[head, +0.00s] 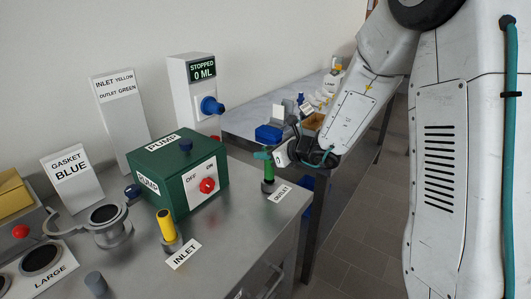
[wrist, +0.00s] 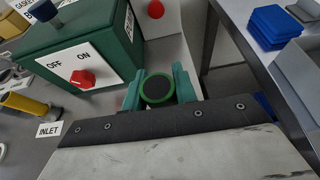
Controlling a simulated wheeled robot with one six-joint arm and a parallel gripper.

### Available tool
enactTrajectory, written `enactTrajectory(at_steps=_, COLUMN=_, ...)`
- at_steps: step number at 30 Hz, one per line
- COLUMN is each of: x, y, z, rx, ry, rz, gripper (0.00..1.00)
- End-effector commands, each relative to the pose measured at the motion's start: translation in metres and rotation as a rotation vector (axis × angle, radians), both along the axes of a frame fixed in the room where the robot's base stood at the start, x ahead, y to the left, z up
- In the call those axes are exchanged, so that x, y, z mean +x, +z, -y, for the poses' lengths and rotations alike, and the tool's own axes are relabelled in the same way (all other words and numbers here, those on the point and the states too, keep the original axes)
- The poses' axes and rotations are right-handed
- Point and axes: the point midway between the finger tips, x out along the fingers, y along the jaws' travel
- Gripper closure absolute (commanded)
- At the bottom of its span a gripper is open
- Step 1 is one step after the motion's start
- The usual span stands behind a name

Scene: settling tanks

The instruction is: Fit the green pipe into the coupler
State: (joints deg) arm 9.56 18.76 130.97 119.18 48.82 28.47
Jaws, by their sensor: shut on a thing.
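The green pipe (head: 269,171) stands upright at the right end of the steel bench, with its lower end at the dark outlet coupler (head: 268,187). I cannot tell how deep it sits in the coupler. My gripper (head: 265,156) is shut on the pipe near its top, reaching in from the right. In the wrist view, the pipe's round dark end with a green rim (wrist: 157,88) shows between the two teal fingers. The coupler is hidden there. The OUTLET label (head: 281,193) lies beside the coupler.
The green pump box (head: 178,172) with its red knob stands left of the pipe. A yellow pipe (head: 168,226) stands in the inlet coupler by the INLET label (head: 184,254). The white STOPPED meter (head: 190,100) rises behind. A second bench (head: 250,118) holds blue items (head: 269,134).

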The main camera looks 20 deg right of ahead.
Motion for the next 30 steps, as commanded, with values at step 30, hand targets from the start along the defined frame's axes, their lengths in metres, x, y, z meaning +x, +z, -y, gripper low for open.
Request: enactTrajectory(at_steps=30, x=0.0, y=-0.026, z=0.0, rx=0.001, ry=0.0, rz=-0.001, gripper=0.97)
